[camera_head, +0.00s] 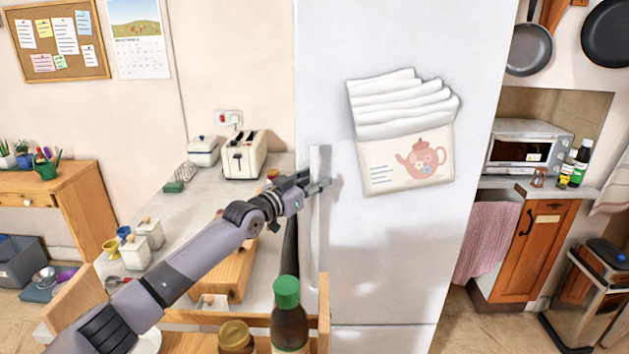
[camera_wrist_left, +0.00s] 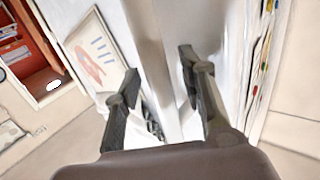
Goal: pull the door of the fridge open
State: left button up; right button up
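The fridge (camera_head: 390,265) is tall and white, and its door looks shut. Its vertical pale handle (camera_head: 315,230) runs along the left edge of the door. My left gripper (camera_head: 317,184) reaches in from the left and is at the handle's upper half. In the left wrist view the gripper (camera_wrist_left: 158,68) has its two dark fingers spread apart. A pale upright bar, seemingly the handle (camera_wrist_left: 152,60), lies between them. I cannot tell whether either finger touches it. My right gripper is not in view.
Papers with a teapot picture (camera_head: 405,165) are on the fridge door. A counter with a toaster (camera_head: 244,155) stands left of the fridge. A green-capped bottle (camera_head: 289,320) and a jar (camera_head: 236,338) stand in front, low. A wooden cabinet (camera_head: 537,250) is at the right.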

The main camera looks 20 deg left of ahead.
pick_arm(q)
jog(key=shift+c, duration=0.5)
grip_shut()
